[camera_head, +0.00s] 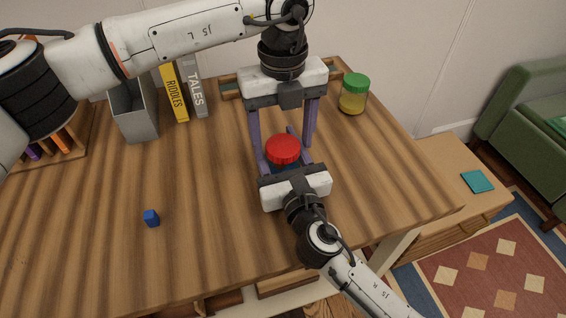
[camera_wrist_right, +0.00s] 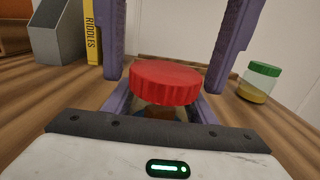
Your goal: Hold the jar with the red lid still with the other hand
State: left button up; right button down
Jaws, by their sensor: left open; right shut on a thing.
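The jar with the red lid (camera_head: 283,149) stands on the wooden desk; its body is mostly hidden by my grippers. In the right wrist view the lid (camera_wrist_right: 166,82) fills the middle. My right gripper (camera_head: 284,163) comes from the front and is shut on the jar, its fingers low on either side, below the lid. My left gripper (camera_head: 283,140) points down from above, open, with its fingers apart on either side of the lid. Those fingers also show upright behind the lid in the right wrist view, with gaps to it.
A jar with a green lid (camera_head: 354,93) stands at the back right. Books (camera_head: 175,92) and a grey holder (camera_head: 135,112) stand at the back left. The desk's left middle is clear.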

pick_arm(q)
jog(key=c, duration=1.1)
jog(key=m, duration=0.4)
jog(key=shift+m, duration=0.4)
jog(key=m, duration=1.2)
jog(key=o, duration=1.2)
